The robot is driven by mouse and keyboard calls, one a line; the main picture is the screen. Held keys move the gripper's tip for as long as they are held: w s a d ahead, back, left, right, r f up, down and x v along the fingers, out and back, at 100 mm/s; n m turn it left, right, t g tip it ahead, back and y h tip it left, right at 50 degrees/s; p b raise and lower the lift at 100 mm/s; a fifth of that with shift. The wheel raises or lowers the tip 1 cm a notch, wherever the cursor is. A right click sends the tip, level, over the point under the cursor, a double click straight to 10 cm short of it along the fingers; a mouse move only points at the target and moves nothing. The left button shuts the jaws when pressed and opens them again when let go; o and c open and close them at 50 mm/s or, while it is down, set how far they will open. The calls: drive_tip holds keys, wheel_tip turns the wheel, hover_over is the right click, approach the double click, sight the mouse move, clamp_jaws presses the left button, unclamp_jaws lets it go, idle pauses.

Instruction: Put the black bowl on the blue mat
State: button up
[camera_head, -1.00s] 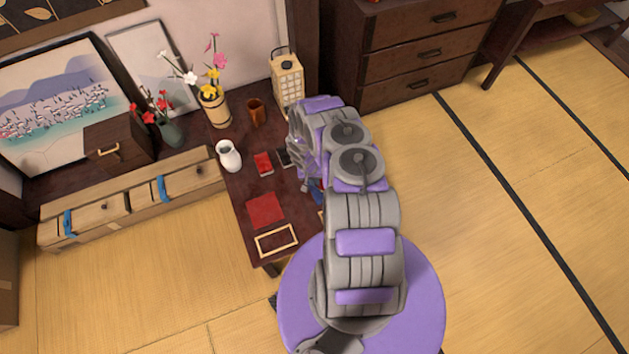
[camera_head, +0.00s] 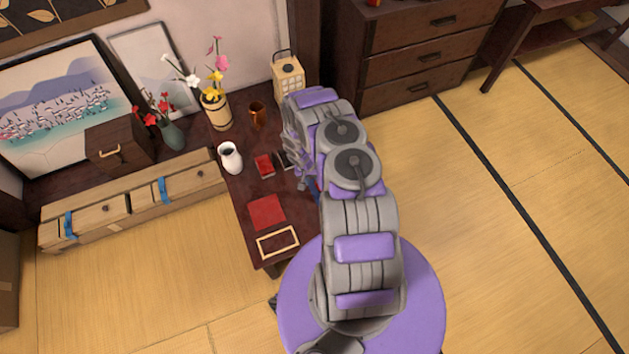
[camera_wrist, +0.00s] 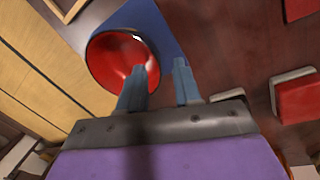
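The bowl (camera_wrist: 107,68) shows in the wrist view, red inside with a dark rim. It lies over part of the blue mat (camera_wrist: 168,32), but I cannot tell whether it rests on it or is just above. My gripper (camera_wrist: 160,72) has its two fingers apart, one over the bowl's inside and one just outside its right rim, with the rim between them. I see no firm contact. In the head view my arm hides the bowl, and only a sliver of the blue mat (camera_head: 314,190) shows beside it.
A dark low table (camera_head: 243,190) carries a white vase (camera_head: 230,157), a brown cup (camera_head: 258,114), a lantern (camera_head: 288,80), a red square (camera_head: 266,212) and a small red box (camera_head: 264,166). Flower vases stand farther back. Drawers (camera_head: 420,55) stand behind on the right.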

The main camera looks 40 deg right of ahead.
wheel_tip(320, 180, up, 26)
drive_tip(key=w+n+h+p, duration=0.1)
drive_tip(key=w, duration=0.1)
drive_tip(key=s+a+r+n, duration=0.1)
drive_tip(key=s+a+r, duration=0.2)
drive_tip(key=r, duration=0.6)
drive_tip(key=s+a+r, duration=0.3)
drive_tip(key=r, duration=0.7)
drive_tip(key=s+a+r+n+y, duration=0.1)
drive_tip(key=s+a+r, duration=0.4)
drive_tip(key=s, duration=0.3)
drive_tip(key=s+a+r+n, duration=0.2)
drive_tip(key=s+a+r, duration=0.3)
drive_tip(key=s, duration=0.4)
drive_tip(key=s+a+r+n+y, duration=0.1)
drive_tip(key=s+a+r+n, duration=0.1)
drive_tip(key=s+a+r, duration=0.4)
drive_tip(key=s, duration=0.2)
drive_tip(key=shift+s+g+y, duration=0.3)
drive_tip(key=shift+s, duration=0.1)
drive_tip(key=shift+a, duration=0.15)
